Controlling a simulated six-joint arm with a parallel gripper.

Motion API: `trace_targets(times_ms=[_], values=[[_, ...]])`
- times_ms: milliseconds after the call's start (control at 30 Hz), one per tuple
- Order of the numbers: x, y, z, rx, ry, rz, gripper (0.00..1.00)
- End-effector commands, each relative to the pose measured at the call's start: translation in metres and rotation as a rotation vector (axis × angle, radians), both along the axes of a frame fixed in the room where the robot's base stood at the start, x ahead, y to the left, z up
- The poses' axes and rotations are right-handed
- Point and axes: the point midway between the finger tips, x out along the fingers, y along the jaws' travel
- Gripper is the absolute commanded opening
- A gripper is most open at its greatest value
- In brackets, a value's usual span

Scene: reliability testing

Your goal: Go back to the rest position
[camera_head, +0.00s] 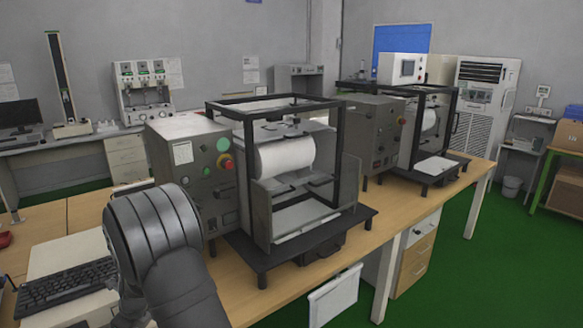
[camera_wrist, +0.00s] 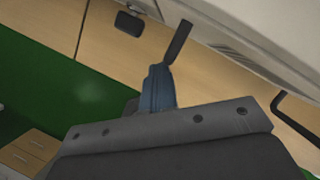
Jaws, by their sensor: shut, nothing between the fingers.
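My grey arm (camera_head: 155,235) rises in the lower left of the head view, in front of the near test machine. My gripper does not show in that view. In the wrist view, my gripper (camera_wrist: 158,88) shows as a narrow blue-grey part beyond a dark bolted plate. It is shut, with nothing held. A thin dark bar (camera_wrist: 178,42) shows just past its tip; I cannot tell whether they touch. The near test machine (camera_head: 275,185) has a dark frame around a white roll (camera_head: 286,155) and stands on the wooden bench.
A second framed machine (camera_head: 420,125) stands farther back on the bench (camera_head: 385,215). A keyboard (camera_head: 65,287) lies close to my arm at the lower left. Green floor (camera_head: 480,280) is clear to the right. A white air-conditioning unit (camera_head: 485,100) stands by the back wall.

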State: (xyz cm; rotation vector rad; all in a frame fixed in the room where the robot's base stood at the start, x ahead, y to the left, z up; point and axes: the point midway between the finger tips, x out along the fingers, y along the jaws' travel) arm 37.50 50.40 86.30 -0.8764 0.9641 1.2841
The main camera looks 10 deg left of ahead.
Motion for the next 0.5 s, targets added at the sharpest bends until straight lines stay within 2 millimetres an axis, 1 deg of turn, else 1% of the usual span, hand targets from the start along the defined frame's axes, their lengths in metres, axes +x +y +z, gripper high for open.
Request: trace_targets(times_ms=[333,500], values=[[0.0018,0.0026,0.0013,0.005,-0.004,-0.001,0.0],[-0.0028,-0.0045,0.0018,0.005,-0.004,-0.002,0.0]])
